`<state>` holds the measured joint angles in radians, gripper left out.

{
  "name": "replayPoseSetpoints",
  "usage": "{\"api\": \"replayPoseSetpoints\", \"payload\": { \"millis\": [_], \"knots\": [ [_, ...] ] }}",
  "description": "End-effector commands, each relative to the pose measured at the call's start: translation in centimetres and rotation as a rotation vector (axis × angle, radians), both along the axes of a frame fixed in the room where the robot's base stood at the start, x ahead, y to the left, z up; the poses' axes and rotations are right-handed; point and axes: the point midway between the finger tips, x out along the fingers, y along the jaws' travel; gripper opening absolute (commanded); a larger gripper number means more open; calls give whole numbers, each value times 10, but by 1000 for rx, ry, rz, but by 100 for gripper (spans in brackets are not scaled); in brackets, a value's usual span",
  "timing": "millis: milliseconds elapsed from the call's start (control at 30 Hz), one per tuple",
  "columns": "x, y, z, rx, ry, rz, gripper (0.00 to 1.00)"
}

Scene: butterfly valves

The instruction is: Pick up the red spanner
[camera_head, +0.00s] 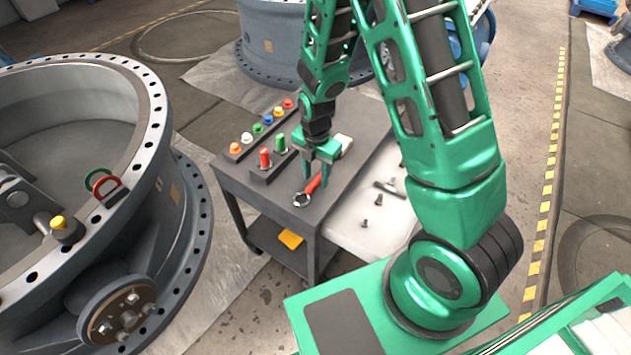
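The red spanner (302,198) lies near the front edge of the dark cart top (263,190). My gripper (316,180) is above the spanner, pointing down. Its two green fingers are apart, one on each side of the red handle. I cannot tell whether either finger touches it. The far end of the handle is hidden by the gripper.
Red and green cylinders (265,157) stand on a dark block close left of my gripper. A row of coloured knobs (257,128) lies behind. A whitish block (343,143) is behind right. Large valve bodies (165,200) stand left and at the back.

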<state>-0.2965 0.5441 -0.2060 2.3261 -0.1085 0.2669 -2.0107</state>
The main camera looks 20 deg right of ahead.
Motion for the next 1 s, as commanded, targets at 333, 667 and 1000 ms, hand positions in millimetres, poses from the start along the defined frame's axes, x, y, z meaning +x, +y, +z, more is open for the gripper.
{"api": "replayPoseSetpoints", "payload": {
  "millis": [333,667,1000],
  "knots": [
    [0,0,-8,1,-1,0,38],
    [0,1,-7,1,-2,0,0],
    [1,1,-1,1,-2,0,0]
  ]
}}
